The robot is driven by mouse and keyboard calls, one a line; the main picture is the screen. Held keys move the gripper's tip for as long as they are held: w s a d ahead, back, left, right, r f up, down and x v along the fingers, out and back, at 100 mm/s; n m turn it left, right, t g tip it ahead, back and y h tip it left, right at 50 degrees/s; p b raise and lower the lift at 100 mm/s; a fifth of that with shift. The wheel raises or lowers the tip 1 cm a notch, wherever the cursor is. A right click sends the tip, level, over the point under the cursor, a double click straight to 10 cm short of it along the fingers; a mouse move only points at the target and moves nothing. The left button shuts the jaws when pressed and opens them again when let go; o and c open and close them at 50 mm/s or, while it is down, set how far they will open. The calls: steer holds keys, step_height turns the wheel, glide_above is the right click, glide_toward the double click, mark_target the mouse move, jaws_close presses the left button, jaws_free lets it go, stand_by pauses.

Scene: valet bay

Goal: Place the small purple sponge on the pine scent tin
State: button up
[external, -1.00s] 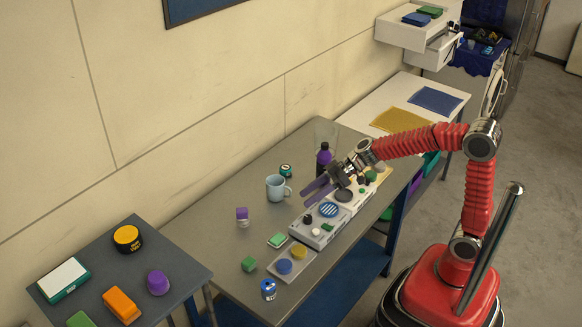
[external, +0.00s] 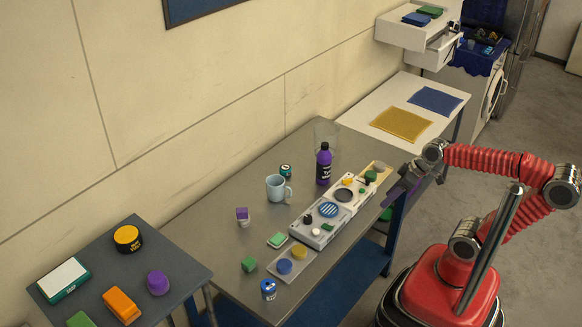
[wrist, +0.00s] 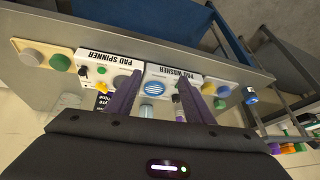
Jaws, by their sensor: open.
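A small purple block (external: 242,213), seemingly the sponge, sits on top of a small whitish round piece (external: 243,223) near the middle of the grey table. I cannot read a label on that piece. A dark green tin with a pale band (external: 286,171) stands beside the mug, and a blue tin (external: 268,289) stands at the front edge. Their labels are too small to tell which is pine scent. My gripper (external: 392,196) is at the table's right edge, away from the block. In the wrist view its two purple fingers (wrist: 160,80) are apart with nothing between them.
The pad washer (external: 320,224) and pad spinner (external: 350,198) stand along the table's right side. A pale blue mug (external: 277,188) and a purple bottle (external: 323,164) stand behind them. A dark side table (external: 190,262) holds several blocks. The grey table's left part is mostly clear.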

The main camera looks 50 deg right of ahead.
steer(key=s+d, duration=0.1)
steer(key=s+d+m+h, duration=0.1)
steer(key=d, duration=0.1)
steer(key=s+d+m+h, duration=0.1)
steer(key=shift+d+f, duration=0.1)
steer(key=shift+d, duration=0.15)
